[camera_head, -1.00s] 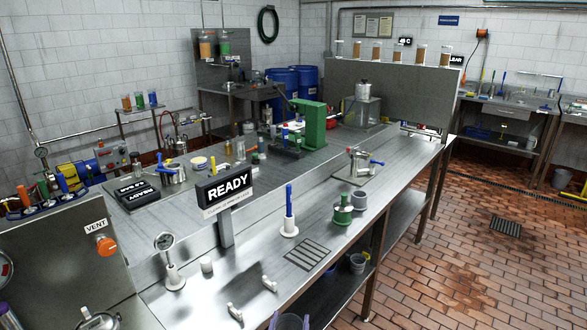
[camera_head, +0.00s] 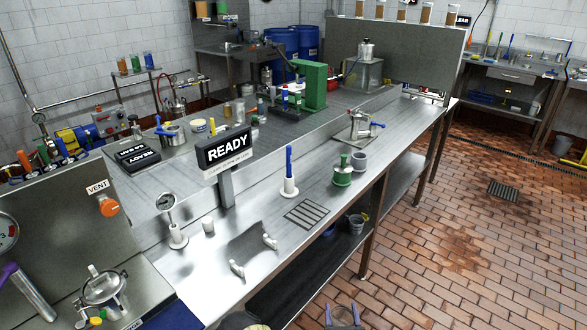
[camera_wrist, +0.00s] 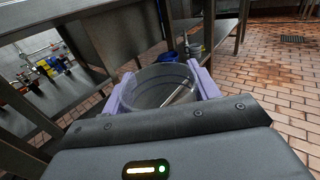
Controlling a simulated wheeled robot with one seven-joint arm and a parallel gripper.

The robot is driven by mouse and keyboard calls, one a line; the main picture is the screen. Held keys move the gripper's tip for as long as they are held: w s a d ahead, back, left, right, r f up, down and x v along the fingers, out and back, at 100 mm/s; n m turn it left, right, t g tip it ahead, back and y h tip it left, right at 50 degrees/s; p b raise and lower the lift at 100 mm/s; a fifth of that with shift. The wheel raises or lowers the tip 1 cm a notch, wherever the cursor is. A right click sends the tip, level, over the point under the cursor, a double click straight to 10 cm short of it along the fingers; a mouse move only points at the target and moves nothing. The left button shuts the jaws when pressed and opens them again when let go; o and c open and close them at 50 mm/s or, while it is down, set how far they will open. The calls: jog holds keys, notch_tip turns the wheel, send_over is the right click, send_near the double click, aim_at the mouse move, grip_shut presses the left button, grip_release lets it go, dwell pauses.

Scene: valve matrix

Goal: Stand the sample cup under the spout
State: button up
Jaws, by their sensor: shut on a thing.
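My gripper (camera_wrist: 164,92) has purple fingers, one on each side of a grey, open-topped sample cup (camera_wrist: 160,84), and is shut on it. In the wrist view the cup is seen from above, with a pale streak inside that I cannot identify. In the head view my gripper (camera_head: 342,316) is at the bottom edge, over the floor in front of the bench and apart from it. A steel vessel with a blue-handled fitting (camera_head: 361,126) stands on the bench. I cannot tell for certain which fitting is the spout.
The steel bench (camera_head: 330,200) carries a slotted drain grate (camera_head: 306,213), a blue-topped post (camera_head: 289,172), a green-topped fitting (camera_head: 342,171) and another grey cup (camera_head: 359,161). Small containers stand on the lower shelf (camera_head: 356,224).

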jog(key=shift+d+f, duration=0.7)
jog(key=shift+f, duration=0.1)
notch_tip(320, 180, up, 9)
jog(key=p, duration=0.9)
jog(key=shift+r, duration=0.15)
